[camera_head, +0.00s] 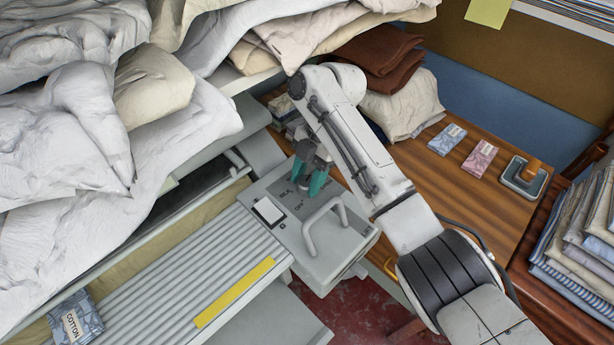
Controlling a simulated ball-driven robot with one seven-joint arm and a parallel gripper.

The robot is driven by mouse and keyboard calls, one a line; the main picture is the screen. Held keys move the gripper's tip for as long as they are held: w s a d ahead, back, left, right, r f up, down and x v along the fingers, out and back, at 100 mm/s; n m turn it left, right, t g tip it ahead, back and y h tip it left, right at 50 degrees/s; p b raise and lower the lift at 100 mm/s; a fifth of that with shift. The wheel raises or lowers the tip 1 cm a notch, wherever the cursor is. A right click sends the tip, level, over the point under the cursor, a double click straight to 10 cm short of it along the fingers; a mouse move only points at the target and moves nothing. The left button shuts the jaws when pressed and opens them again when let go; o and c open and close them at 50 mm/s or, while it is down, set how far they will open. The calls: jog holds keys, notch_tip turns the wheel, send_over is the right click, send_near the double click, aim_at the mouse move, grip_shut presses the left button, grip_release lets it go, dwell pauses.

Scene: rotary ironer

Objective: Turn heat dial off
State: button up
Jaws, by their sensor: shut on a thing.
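The ironer's grey control box (285,232) stands in the middle of the camera_head view. Small dark lettering on its top face surrounds the heat dial (305,184), with a word like OFF on the near side. My gripper (309,180) reaches down from above with its two teal fingers, one on each side of the dial, and is shut on it. The fingers hide most of the dial, so I cannot tell which mark it points to.
A white square switch (268,211) and a raised grey handle (325,216) are close to the dial. White linen (75,140) is heaped at left. A wooden table (470,205) with small packets is at right, beside folded cloths (580,245).

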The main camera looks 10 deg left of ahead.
jog(key=o, duration=1.1)
jog(key=shift+c, duration=0.2)
jog(key=shift+w+r, duration=0.1)
jog(key=v, duration=1)
jog(key=shift+r+p, duration=0.3)
jog(key=shift+p, duration=0.15)
jog(key=shift+d, duration=0.1)
